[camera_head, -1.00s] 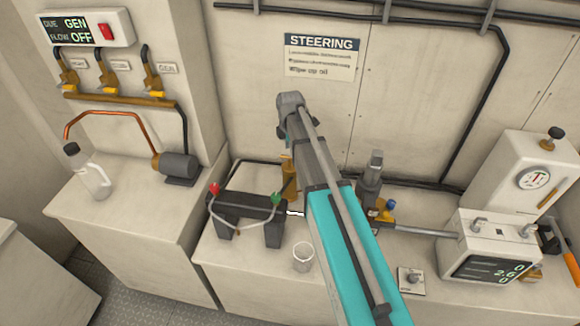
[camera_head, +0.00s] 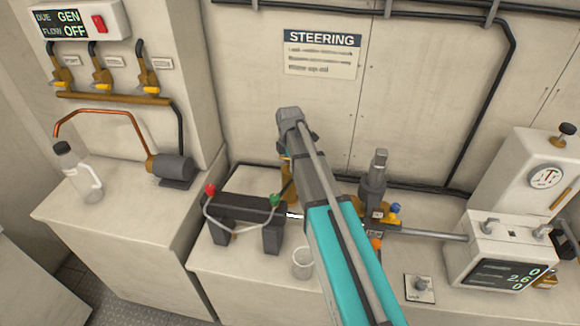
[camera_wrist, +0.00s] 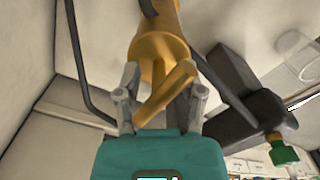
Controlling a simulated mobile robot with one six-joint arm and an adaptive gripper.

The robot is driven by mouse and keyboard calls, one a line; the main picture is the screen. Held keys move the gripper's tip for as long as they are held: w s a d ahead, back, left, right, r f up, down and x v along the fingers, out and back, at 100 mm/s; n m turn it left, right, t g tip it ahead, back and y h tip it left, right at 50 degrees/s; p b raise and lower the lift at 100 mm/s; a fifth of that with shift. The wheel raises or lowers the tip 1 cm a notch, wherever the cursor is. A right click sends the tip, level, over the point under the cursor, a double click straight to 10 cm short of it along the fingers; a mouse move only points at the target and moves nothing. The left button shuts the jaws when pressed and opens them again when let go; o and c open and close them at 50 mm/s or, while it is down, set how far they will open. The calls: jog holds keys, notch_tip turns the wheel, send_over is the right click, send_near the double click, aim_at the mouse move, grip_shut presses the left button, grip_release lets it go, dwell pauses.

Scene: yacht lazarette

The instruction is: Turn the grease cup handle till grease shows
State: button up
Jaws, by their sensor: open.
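The brass grease cup (camera_wrist: 158,45) fills the upper middle of the wrist view, with its brass handle (camera_wrist: 172,92) slanting out toward me. My gripper (camera_wrist: 162,88) is open, with one grey finger on each side of the handle. I cannot tell whether either finger touches it. In the head view only a strip of the brass cup (camera_head: 289,178) shows, behind my arm, and my gripper is hidden there. I see no grease in either view, but much of the cup is covered.
A dark stand (camera_head: 240,207) with red and green knobs is beside the cup; its dark body (camera_wrist: 240,85) is close to my right finger. A clear beaker (camera_head: 303,263) stands in front. A grey valve (camera_head: 374,180) and a display box (camera_head: 497,253) are to the right.

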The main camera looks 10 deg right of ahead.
dwell(0.3)
jog(key=shift+f, duration=0.1)
grip_shut()
jog(key=shift+d, duration=0.2)
jog(key=shift+a, duration=0.1)
